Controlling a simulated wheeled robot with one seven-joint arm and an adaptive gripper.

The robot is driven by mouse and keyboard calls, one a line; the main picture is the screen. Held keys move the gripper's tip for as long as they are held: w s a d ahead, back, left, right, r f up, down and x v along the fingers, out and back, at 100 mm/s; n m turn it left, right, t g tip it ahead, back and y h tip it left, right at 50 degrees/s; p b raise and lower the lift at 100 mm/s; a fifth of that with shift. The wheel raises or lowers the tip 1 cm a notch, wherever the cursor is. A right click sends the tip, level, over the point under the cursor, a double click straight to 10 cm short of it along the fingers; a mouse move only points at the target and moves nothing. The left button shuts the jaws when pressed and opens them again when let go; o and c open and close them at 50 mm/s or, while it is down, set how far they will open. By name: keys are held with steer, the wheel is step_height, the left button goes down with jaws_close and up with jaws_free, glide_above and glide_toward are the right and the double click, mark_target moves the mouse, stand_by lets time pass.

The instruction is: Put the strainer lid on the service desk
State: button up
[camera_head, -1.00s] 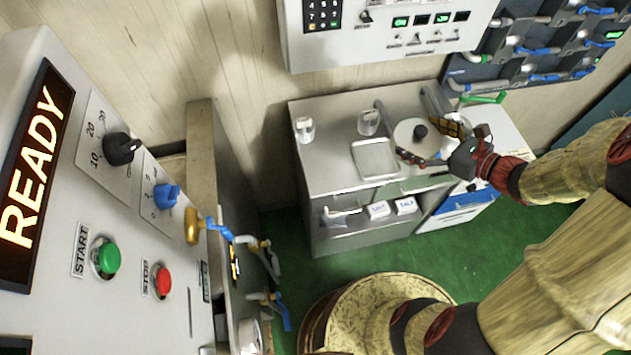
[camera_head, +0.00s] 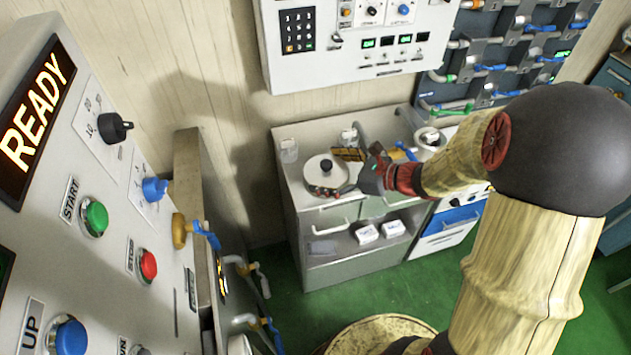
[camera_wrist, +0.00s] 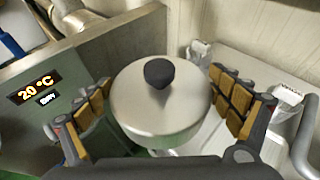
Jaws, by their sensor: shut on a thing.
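The strainer lid (camera_head: 321,176) is a round, pale metal piece with a black knob on top. In the wrist view the lid (camera_wrist: 145,108) is between the two padded fingers, knob up. My gripper (camera_head: 346,172) is shut on it, reaching in from the right; in the wrist view the gripper (camera_wrist: 158,105) frames it on both sides. The lid is over the left part of the grey counter (camera_head: 290,185), which looks like the service desk. I cannot tell whether it touches the top. Its underside is hidden.
An open round vessel (camera_head: 428,143) stands to the right. A control panel (camera_head: 360,45) hangs above. The machine marked READY (camera_head: 90,200) is at the left.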

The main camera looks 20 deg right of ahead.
steer(key=w+f+b, duration=0.1)
steer(key=w+f, duration=0.3)
steer(key=w+f+b, duration=0.1)
steer(key=w+f, duration=0.1)
steer(key=shift+a+f+b, duration=0.15)
steer(key=shift+a+b, duration=0.2)
step_height(320, 180, down, 3)
steer(key=shift+w+f+b, duration=0.1)
steer(key=shift+f+b, duration=0.1)
steer(key=shift+b, duration=0.8)
steer(key=shift+r, duration=0.1)
steer(key=o, duration=0.9)
steer(key=shift+f, duration=0.2)
steer(key=shift+o, duration=0.8)
steer(key=shift+r, duration=0.15)
